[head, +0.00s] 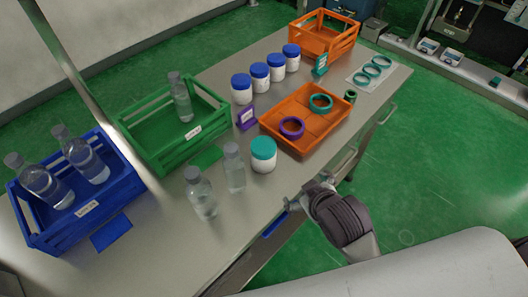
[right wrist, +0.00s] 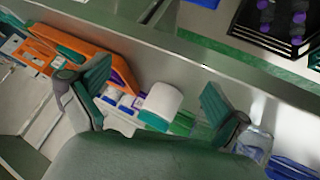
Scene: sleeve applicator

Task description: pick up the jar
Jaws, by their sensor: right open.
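A white jar with a teal lid (head: 263,154) stands upright near the front edge of the table, beside a clear bottle (head: 234,168). Several white jars with blue lids (head: 260,76) stand in a row farther back. My right arm comes in at the lower right of the head view, with its wrist in front of the table edge. In the right wrist view my right gripper (right wrist: 157,80) is open and empty, its two green-padded fingers spread. A white jar (right wrist: 161,104) shows between the fingers there, apart from both. My left gripper is not in view.
An orange tray (head: 328,143) with purple and teal rings lies behind the teal-lidded jar. A second clear bottle (head: 201,196) stands left of it. Green (head: 152,161) and blue (head: 34,233) crates with bottles stand at left; an orange crate (head: 321,48) stands at the back.

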